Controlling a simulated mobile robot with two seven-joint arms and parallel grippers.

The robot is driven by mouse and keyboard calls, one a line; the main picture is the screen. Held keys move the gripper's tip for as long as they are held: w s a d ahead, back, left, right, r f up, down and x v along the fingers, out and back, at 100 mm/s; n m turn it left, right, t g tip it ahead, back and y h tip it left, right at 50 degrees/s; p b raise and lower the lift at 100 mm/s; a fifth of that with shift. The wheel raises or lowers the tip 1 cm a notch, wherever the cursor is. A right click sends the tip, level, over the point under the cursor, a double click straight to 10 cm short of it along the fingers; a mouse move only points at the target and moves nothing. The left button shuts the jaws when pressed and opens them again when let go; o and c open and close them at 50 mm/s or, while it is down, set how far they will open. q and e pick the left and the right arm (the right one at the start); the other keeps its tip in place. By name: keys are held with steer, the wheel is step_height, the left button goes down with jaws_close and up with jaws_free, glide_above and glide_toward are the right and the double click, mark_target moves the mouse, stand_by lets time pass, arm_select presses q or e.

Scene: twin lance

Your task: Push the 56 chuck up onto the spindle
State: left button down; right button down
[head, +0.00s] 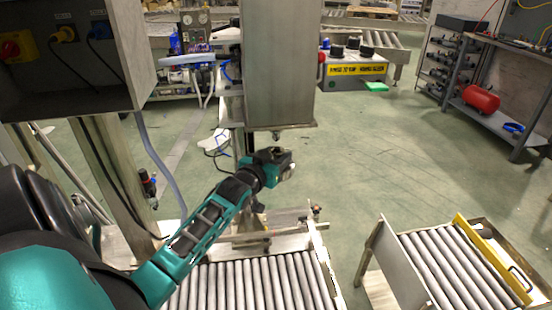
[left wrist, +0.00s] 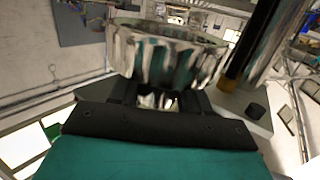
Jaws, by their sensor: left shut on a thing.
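My left gripper (head: 276,167) is in the middle of the head view, below the tall steel housing (head: 280,65). In the left wrist view, its dark fingers (left wrist: 157,97) are shut on a shiny ribbed metal chuck (left wrist: 168,54). I cannot read a size on it. In the head view the chuck is hard to tell from the gripper tip. A small fitting (head: 276,136), perhaps the spindle's end, shows under the housing, above and apart from the gripper. Whether the chuck touches the spindle cannot be seen. My right gripper is not in view.
A roller conveyor (head: 250,285) lies below my left arm, and another (head: 455,270) stands at the right. A grey control box (head: 65,80) hangs at upper left. A shiny rod (left wrist: 262,40) stands beside the chuck. Green floor between the conveyors and the right shelf is clear.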

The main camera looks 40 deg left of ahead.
mark_target(274, 137)
arm_select(q)
steer(key=shift+r, duration=0.25)
steer(key=shift+s+m+h, duration=0.1)
steer(key=shift+m+h, duration=0.3)
steer(key=shift+h, duration=0.1)
steer(key=shift+r+p, duration=0.25)
steer(key=shift+p, duration=0.25)
steer(key=shift+r+p, duration=0.8)
steer(key=shift+p, duration=0.1)
steer(key=shift+t, duration=0.3)
steer(key=shift+p, duration=0.6)
steer(key=shift+r+p, duration=1.1)
steer(key=shift+p, duration=0.1)
steer(key=shift+r, duration=0.75)
